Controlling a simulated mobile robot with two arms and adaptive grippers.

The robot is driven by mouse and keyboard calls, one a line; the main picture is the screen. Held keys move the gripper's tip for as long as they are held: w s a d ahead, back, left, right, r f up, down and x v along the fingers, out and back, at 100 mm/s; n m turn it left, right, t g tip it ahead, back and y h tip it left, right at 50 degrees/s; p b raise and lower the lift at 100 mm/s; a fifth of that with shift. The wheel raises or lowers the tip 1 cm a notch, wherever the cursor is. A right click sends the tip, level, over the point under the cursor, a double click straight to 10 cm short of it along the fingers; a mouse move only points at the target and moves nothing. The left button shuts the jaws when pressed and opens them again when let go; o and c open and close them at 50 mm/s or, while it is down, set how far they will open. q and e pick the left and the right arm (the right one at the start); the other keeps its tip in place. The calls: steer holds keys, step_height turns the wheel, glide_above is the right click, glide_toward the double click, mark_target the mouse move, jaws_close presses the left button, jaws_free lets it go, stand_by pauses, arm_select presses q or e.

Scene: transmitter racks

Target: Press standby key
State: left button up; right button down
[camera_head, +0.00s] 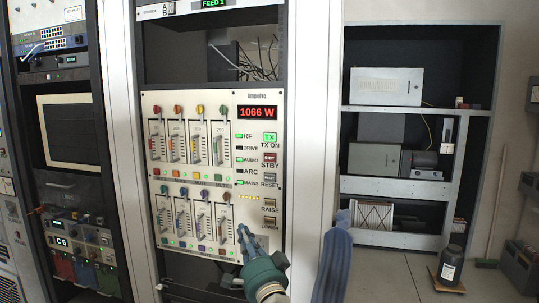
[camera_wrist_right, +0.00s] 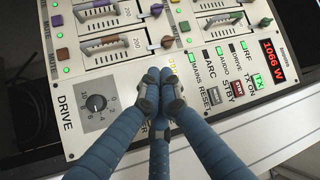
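The standby key, labelled STBY (camera_head: 270,154), is a small dark key on the white transmitter panel, below the green-lit TX key (camera_head: 270,139) and above the RESET key (camera_head: 269,177). The STBY key also shows in the right wrist view (camera_wrist_right: 238,88), right of the fingertips. My right gripper (camera_head: 245,234) is in front of the panel's lower part, below and left of the key. In the right wrist view its blue fingers (camera_wrist_right: 160,82) come together at the tips with nothing between them. I cannot tell whether they touch the panel. My left gripper is not in view.
The red display (camera_head: 258,112) reads 1066 W. Fader rows fill the panel's left; RAISE (camera_head: 269,203) and LOWER (camera_head: 269,220) keys sit below RESET. A DRIVE knob (camera_wrist_right: 96,102) is near the fingers. An open rack (camera_head: 470,160) and a dark canister (camera_head: 451,266) stand right.

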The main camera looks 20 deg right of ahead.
mark_target(270, 158)
steer(key=s+d+r+m+t, duration=0.1)
steer(key=s+r, duration=0.1)
steer(key=r, duration=0.7)
steer(key=s+d+r+m+t+h+p, duration=0.1)
steer(key=s+r+m+t, duration=0.1)
steer(key=r, duration=0.7)
steer(key=shift+d, duration=0.3)
steer(key=shift+w+d+b, duration=0.8)
steer(key=shift+w+b, duration=0.15)
steer(key=shift+w, duration=0.3)
steer(key=shift+w+d+b, duration=0.85)
steer(key=shift+w+b, duration=0.05)
steer(key=shift+w, duration=0.3)
steer(key=shift+w+d+b, duration=0.8)
steer(key=shift+w+b, duration=0.15)
steer(key=shift+w, duration=0.3)
steer(key=shift+w, duration=0.1)
steer(key=shift+w+d+b, duration=0.25)
steer(key=shift+b, duration=0.05)
